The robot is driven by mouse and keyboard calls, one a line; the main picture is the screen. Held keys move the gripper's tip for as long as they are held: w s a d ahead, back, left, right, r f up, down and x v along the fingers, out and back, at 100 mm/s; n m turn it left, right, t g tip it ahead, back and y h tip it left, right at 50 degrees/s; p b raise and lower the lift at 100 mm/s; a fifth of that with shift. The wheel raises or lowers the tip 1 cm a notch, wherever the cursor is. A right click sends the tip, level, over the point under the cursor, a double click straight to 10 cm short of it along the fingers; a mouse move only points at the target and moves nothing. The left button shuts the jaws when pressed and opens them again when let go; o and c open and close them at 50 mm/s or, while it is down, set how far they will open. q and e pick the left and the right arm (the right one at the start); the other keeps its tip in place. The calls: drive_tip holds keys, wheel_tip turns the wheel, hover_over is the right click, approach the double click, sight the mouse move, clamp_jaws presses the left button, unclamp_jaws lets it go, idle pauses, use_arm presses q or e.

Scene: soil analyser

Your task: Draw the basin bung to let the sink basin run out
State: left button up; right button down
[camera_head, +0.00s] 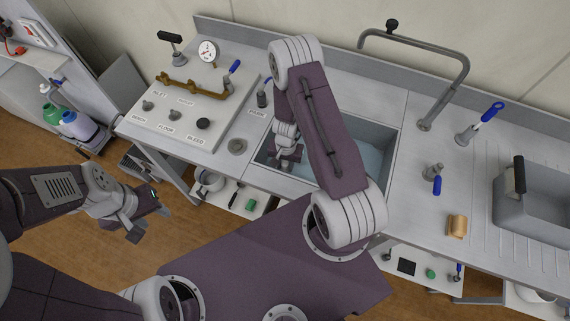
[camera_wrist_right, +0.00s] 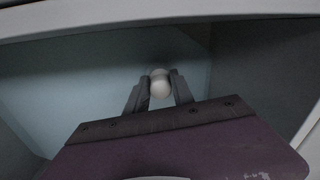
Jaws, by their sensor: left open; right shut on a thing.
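The sink basin (camera_head: 375,134) is set into the steel counter, with pale blue water or floor showing in it. My right gripper (camera_head: 288,160) reaches down into the basin's left part. In the right wrist view, my right gripper (camera_wrist_right: 160,88) is shut on a pale, rounded knob (camera_wrist_right: 160,84), which looks like the top of the basin bung. Whether the bung sits in the drain or is clear of it is hidden. My left gripper (camera_head: 146,217) is open and empty, away from the counter over the floor at the left.
A curved tap (camera_head: 464,62) stands behind the basin. A grey bin (camera_head: 530,205) stands far right. A panel with a gauge (camera_head: 208,51) is at left.

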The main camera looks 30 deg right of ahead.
sight(285, 163)
drive_tip(key=shift+r+p, duration=0.6)
idle(0.3)
drive_tip(key=shift+r+p, duration=2.2)
drive_tip(key=shift+r, duration=0.05)
